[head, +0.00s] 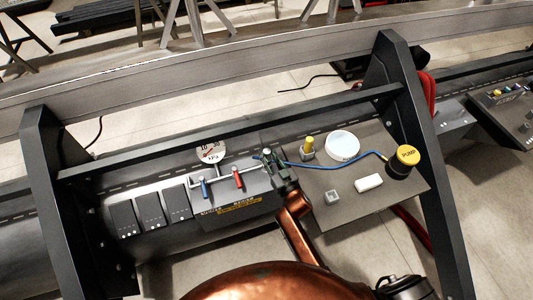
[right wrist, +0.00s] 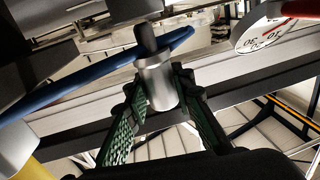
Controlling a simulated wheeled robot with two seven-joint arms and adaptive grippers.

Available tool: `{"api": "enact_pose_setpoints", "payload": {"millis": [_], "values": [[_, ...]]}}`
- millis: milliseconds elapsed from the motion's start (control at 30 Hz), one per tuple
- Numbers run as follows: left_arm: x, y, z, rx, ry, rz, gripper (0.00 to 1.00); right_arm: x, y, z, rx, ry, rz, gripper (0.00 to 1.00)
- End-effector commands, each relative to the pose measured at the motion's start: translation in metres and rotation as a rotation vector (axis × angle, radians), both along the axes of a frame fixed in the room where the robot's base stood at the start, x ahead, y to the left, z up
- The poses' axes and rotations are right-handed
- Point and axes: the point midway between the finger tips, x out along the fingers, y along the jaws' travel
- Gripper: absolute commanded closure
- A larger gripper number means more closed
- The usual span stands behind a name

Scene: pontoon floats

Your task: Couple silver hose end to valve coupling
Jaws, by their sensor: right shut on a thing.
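The silver hose end (right wrist: 157,88) is a short silver cylinder with a dark stub on top, in the right wrist view. My right gripper (right wrist: 160,108) is shut on it, with a green-padded finger on each side. In the head view my right gripper (head: 272,160) is at the right end of the valve manifold and covers the hose end. The blue hose (head: 325,164) runs from there to the black pump with a yellow cap (head: 407,156). The manifold (head: 222,182) has a blue and a red lever. The valve coupling is hard to make out beside my gripper, and contact cannot be told. My left gripper is out of view.
A round white gauge (head: 212,151) stands behind the manifold. On the grey tray (head: 400,192) are a yellow-topped cylinder (head: 308,148), a white round dish (head: 342,147), a small clear cube (head: 332,197) and a white block (head: 369,183). Dark frame posts (head: 413,120) flank the work area.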

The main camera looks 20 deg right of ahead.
Motion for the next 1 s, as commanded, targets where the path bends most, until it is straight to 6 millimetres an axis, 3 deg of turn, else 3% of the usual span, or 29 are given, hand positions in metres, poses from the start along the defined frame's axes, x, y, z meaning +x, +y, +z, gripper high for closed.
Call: {"api": "enact_pose_setpoints", "payload": {"millis": [1000], "values": [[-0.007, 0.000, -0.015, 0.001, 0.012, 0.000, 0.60, 0.000, 0.000, -0.025, 0.000, 0.000, 0.000, 1.00]]}}
